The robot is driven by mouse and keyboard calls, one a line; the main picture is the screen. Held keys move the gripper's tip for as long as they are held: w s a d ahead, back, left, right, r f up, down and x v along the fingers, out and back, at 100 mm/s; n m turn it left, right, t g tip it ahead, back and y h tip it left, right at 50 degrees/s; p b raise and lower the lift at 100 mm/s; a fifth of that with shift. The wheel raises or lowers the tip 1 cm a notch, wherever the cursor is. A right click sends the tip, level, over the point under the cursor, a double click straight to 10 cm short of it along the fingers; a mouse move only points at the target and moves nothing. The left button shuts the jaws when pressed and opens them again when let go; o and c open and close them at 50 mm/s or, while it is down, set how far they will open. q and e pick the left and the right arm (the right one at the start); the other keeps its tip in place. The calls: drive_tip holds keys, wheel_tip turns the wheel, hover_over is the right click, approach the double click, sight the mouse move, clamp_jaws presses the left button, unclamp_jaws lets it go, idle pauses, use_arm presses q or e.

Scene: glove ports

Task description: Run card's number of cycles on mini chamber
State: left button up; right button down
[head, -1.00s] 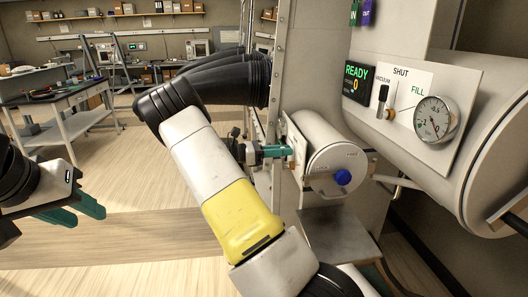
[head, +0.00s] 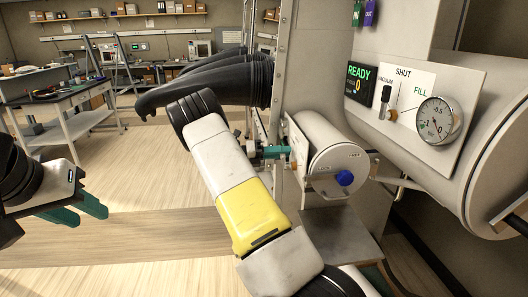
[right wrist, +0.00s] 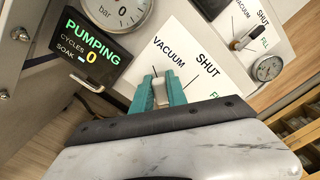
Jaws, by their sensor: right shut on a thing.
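The mini chamber (head: 335,150) is a small pale cylinder with a blue knob on its door. My right gripper (head: 285,152) reaches its side panel. In the right wrist view its teal fingers (right wrist: 160,92) are shut on a pale valve handle (right wrist: 160,94), just below the VACUUM label; SHUT is to the right. The fingers partly hide the valve. The mini chamber's display (right wrist: 88,45) reads PUMPING, cycles 0, with SOAK below. Its gauge (right wrist: 118,8) is cut off at the top. My left gripper (head: 85,212) is open and empty, away at left. No card's number is readable.
The large chamber (head: 490,150) at right has its own panel with a READY 0 display (head: 368,84), a valve lever (head: 385,98) and a gauge (head: 436,121). Green (head: 358,14) and purple (head: 370,14) tags hang above. Black glove sleeves (head: 215,85) stick out behind my right arm.

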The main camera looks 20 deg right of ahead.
drive_tip(key=shift+w+f+n, duration=0.15)
drive_tip(key=shift+f+n, duration=0.1)
drive_tip(key=shift+n, duration=0.25)
drive_tip(key=shift+f, duration=0.1)
drive_tip(key=c, duration=1.3)
unclamp_jaws()
drive_tip(key=shift+v, duration=3.9)
